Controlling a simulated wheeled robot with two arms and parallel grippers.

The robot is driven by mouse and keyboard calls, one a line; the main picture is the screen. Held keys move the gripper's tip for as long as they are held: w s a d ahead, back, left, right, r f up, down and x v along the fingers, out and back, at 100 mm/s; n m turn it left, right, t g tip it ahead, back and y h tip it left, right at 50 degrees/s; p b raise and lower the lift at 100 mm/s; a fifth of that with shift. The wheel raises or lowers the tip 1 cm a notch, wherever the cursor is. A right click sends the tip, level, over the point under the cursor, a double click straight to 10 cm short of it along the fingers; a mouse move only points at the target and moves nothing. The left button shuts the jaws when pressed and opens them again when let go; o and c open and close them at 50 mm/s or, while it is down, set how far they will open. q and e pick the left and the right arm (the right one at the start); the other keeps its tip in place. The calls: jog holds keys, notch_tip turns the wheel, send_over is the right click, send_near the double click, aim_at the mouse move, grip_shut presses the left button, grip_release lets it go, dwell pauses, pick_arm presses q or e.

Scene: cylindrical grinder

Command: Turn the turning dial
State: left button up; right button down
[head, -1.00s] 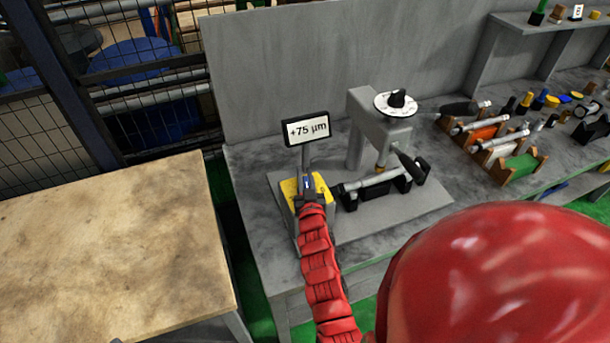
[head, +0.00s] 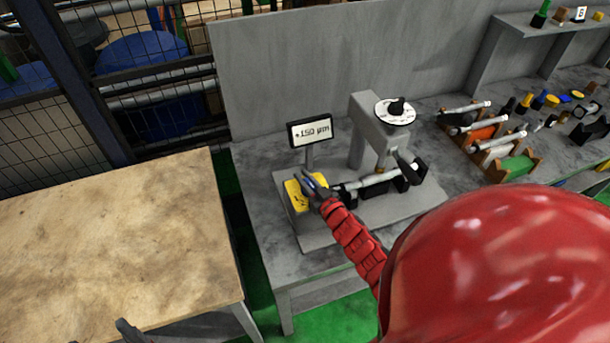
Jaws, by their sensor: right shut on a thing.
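My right gripper (head: 313,186), on the red arm, is at the yellow box (head: 293,197) below the display. It is shut on the turning dial on that box; the fingers mostly hide the dial. The display (head: 310,131) on its post reads +150 µm. A grey fingertip at the bottom left looks like part of my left gripper (head: 128,330); its opening does not show.
The grinder's grey column (head: 365,125) carries a white disc with a black knob (head: 397,106). A shaft (head: 378,179) lies in black supports beside my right gripper. Racks with shafts (head: 500,140) stand to the right. The wooden table (head: 110,250) is bare.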

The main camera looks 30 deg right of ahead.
dwell(0.5)
jog(key=c, duration=0.8)
grip_release()
jog(key=shift+s+f, duration=0.1)
jog(key=shift+s, duration=0.4)
jog(key=s+b, duration=0.3)
jog(key=s, duration=1.3)
jog(key=shift+s+d+b, duration=0.2)
jog(key=shift+b, duration=0.15)
